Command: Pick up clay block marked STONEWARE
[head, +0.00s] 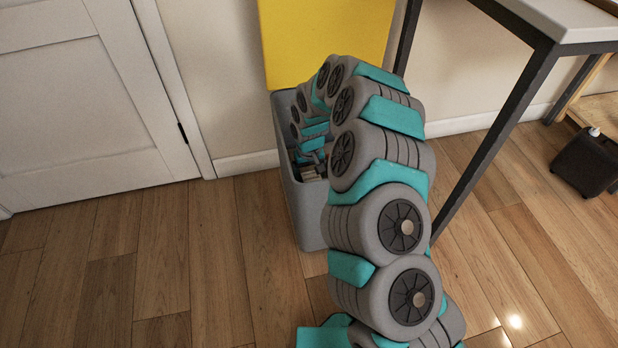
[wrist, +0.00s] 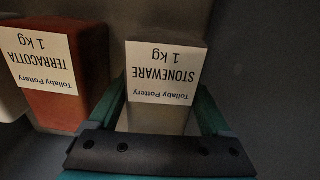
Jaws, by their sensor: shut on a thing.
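The clay block marked STONEWARE (wrist: 165,75) is a grey-beige block with a white label, upside down in the wrist view. My gripper (wrist: 163,108) is shut on it, with a teal finger at each side. A reddish-brown block marked TERRACOTTA (wrist: 62,100) stands just left of it. In the head view my arm reaches down into a grey bin (head: 302,205). My gripper there is small and partly hidden by the bin and my arm, so the block's label cannot be read.
The bin's yellow lid (head: 325,40) stands open against the wall. A table (head: 570,22) with dark legs is at the right, close to my arm. A dark box (head: 588,162) sits on the floor at far right. A white door (head: 85,100) is at left. The wood floor at left is clear.

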